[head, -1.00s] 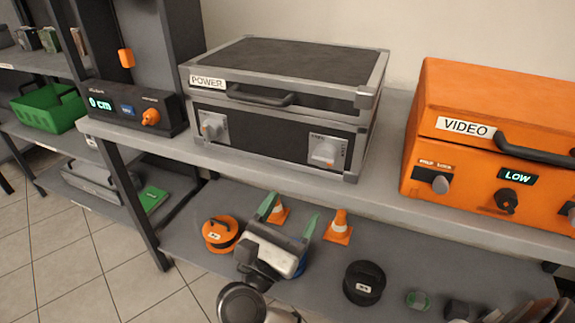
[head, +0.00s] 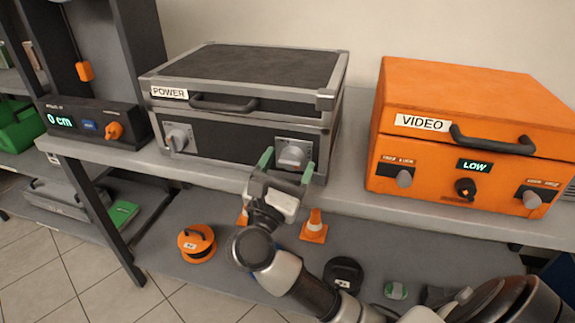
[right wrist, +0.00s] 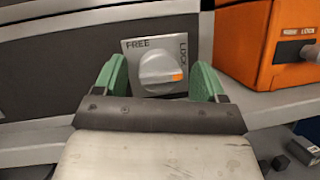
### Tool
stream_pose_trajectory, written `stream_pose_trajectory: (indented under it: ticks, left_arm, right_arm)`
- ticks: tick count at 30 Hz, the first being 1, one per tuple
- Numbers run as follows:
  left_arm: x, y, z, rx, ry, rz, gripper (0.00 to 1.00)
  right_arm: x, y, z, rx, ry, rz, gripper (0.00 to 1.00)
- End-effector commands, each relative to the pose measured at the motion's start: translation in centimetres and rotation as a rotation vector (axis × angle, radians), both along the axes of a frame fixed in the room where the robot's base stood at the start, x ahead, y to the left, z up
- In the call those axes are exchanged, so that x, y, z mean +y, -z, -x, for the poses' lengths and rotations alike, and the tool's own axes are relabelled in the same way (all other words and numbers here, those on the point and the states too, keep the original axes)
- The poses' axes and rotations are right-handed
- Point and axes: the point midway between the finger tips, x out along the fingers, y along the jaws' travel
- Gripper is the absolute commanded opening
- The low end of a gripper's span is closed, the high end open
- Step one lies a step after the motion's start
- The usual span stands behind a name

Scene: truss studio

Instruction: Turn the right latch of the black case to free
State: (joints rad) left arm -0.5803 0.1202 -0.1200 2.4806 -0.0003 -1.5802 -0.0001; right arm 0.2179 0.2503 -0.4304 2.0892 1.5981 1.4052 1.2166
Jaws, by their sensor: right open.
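The black case (head: 230,130), labelled POWER, stands shut on the shelf. Its right latch (head: 293,155) is a light grey knob on a square plate. In the right wrist view the knob (right wrist: 158,66) has FREE at the plate's upper left and LOCK at its right. Its orange mark is on the right side, by LOCK. My right gripper (head: 286,166) is open, its green fingers to either side of the latch; in the right wrist view the gripper (right wrist: 160,80) shows room between each finger and the knob. My left gripper is not in view.
The case's left latch (head: 178,138) is beside a black control box (head: 90,122) reading 0 cm. An orange VIDEO case (head: 450,130) stands to the right. Orange cones (head: 314,228) and reels (head: 196,243) are on the lower shelf.

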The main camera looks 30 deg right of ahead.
Motion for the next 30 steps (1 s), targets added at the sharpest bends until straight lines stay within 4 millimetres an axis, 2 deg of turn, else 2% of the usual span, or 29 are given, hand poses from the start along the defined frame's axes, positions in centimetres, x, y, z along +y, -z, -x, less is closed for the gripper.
stream_pose_trajectory:
  ticks: [3, 12, 25, 26, 27, 30]
  left_arm:
    - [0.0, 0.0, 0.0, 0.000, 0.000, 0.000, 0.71]
    - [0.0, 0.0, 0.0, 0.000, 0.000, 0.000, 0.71]
    - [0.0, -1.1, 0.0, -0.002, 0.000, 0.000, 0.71]
    - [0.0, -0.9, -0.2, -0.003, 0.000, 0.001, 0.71]
    - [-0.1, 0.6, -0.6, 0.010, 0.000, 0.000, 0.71]
    - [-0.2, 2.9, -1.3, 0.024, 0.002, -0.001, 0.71]
  right_arm:
    - [0.0, 0.0, 0.0, 0.000, 0.000, 0.000, 0.71]
    - [0.0, 0.0, 0.0, 0.000, 0.000, 0.000, 0.25]
    - [0.0, -0.1, 0.1, 0.071, 0.001, 0.055, 0.25]
    - [0.0, -0.1, 0.1, 0.083, 0.000, 0.066, 0.25]
    - [0.0, -0.1, 0.1, 0.101, 0.002, 0.081, 0.25]
    - [0.0, -0.1, 0.1, 0.149, 0.002, 0.122, 0.25]
